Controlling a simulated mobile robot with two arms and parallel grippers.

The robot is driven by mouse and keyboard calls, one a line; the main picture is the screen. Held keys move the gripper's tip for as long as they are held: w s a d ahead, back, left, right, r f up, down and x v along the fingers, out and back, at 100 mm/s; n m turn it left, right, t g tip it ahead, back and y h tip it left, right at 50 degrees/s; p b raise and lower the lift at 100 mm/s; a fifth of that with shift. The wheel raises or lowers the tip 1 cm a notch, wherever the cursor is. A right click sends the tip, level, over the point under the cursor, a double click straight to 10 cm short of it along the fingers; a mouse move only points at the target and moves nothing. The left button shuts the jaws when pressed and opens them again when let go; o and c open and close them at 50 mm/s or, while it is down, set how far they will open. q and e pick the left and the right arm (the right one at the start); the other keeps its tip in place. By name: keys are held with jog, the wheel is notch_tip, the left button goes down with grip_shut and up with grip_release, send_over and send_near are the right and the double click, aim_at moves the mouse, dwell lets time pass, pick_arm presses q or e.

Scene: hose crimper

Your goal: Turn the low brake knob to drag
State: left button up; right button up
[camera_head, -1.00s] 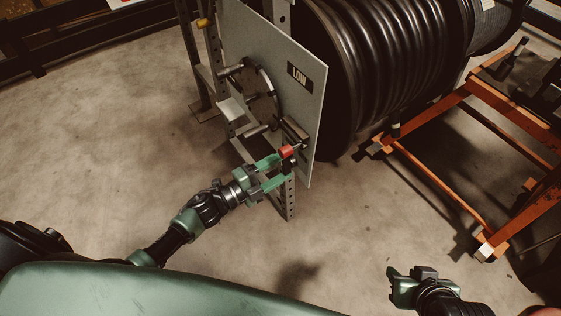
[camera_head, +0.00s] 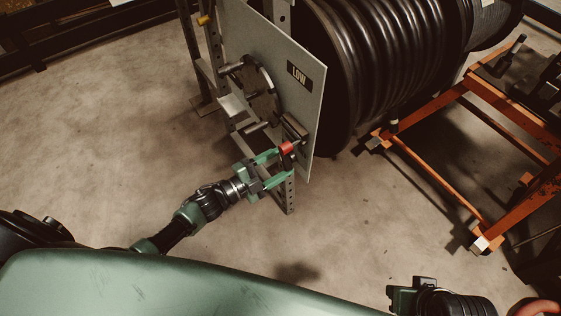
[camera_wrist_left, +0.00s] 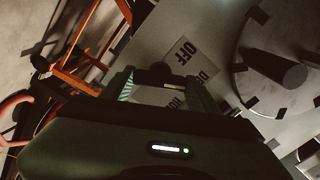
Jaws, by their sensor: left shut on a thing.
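The low brake knob (camera_head: 286,147) shows red at the lower edge of the grey panel (camera_head: 300,105) marked LOW. My left gripper (camera_head: 280,160) reaches it from the lower left and is shut on it. The knob's pointer and setting cannot be made out. My right gripper (camera_head: 405,298) is at the bottom right, away from the panel, and its jaws cannot be read.
A crank disc with handles (camera_head: 260,90) sits on the panel just above left of the knob. A large black hose reel (camera_head: 375,65) stands behind the panel. An orange frame (camera_head: 440,185) is on the right. The floor at left is clear.

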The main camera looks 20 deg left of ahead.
pick_arm(q)
jog(key=o, duration=1.4)
jog(key=shift+c, duration=0.2)
jog(key=p+v, duration=0.1)
jog(key=v, duration=0.7)
pick_arm(e)
jog(key=shift+w, duration=0.1)
